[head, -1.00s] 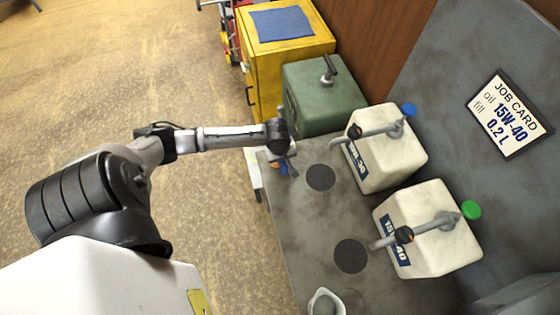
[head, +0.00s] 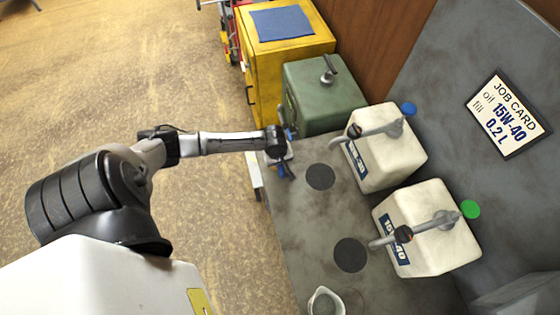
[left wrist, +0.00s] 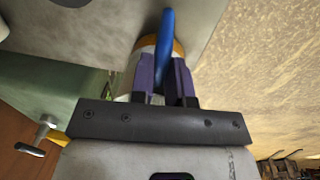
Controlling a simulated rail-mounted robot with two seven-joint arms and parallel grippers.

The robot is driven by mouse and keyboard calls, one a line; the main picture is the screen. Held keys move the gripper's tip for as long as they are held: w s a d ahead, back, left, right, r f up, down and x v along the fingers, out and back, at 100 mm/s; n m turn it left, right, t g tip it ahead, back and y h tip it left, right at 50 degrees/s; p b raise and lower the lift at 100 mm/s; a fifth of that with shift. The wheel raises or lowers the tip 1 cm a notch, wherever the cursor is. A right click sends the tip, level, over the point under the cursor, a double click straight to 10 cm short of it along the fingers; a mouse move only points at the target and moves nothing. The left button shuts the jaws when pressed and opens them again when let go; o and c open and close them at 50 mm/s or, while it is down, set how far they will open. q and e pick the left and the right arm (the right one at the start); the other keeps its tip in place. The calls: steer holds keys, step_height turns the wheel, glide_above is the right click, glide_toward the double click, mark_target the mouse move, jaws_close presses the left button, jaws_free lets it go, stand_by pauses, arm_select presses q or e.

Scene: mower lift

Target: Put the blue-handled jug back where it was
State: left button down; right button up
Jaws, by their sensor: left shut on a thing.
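The blue-handled jug (left wrist: 146,52) shows in the left wrist view, with its blue handle (left wrist: 166,35) upright in the picture between my fingers. My left gripper (left wrist: 165,75) is shut on this handle. In the head view my left gripper (head: 284,166) is at the left edge of the grey bench (head: 300,222), left of the upper dark disc (head: 320,177). The jug is mostly hidden there by my wrist. I cannot tell whether it touches the bench. My right gripper is not in view.
Two pale oil containers with taps stand on the bench, one blue-capped (head: 385,160), one green-capped (head: 430,230). A lower dark disc (head: 351,255) is bare. A pale cup (head: 325,302) stands at the front. A green can (head: 322,95) and yellow cabinet (head: 285,55) are behind.

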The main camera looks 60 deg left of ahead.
arm_select(q)
steer(key=c, duration=1.1)
jaws_free()
step_height(320, 180, up, 11)
steer(key=s, duration=0.1)
steer(key=s+d+f+m+t+h, duration=0.1)
steer(key=s+d+m, duration=0.35)
steer(key=d, duration=0.25)
steer(key=s+d+f+m, duration=0.1)
steer(key=s+d+m, duration=0.35)
steer(key=d, duration=0.25)
steer(key=s+d+r+m+t+y, duration=0.1)
steer(key=s+d+r+m, duration=0.3)
steer(key=s+m, duration=0.3)
steer(key=shift+d+r+m, duration=0.2)
steer(key=shift+d+m, duration=0.1)
steer(key=shift+m, duration=0.2)
step_height(320, 180, up, 5)
steer(key=p, duration=0.5)
steer(key=shift+w+r+p, duration=0.1)
steer(key=shift+r+p, duration=0.05)
steer(key=shift+p, duration=0.2)
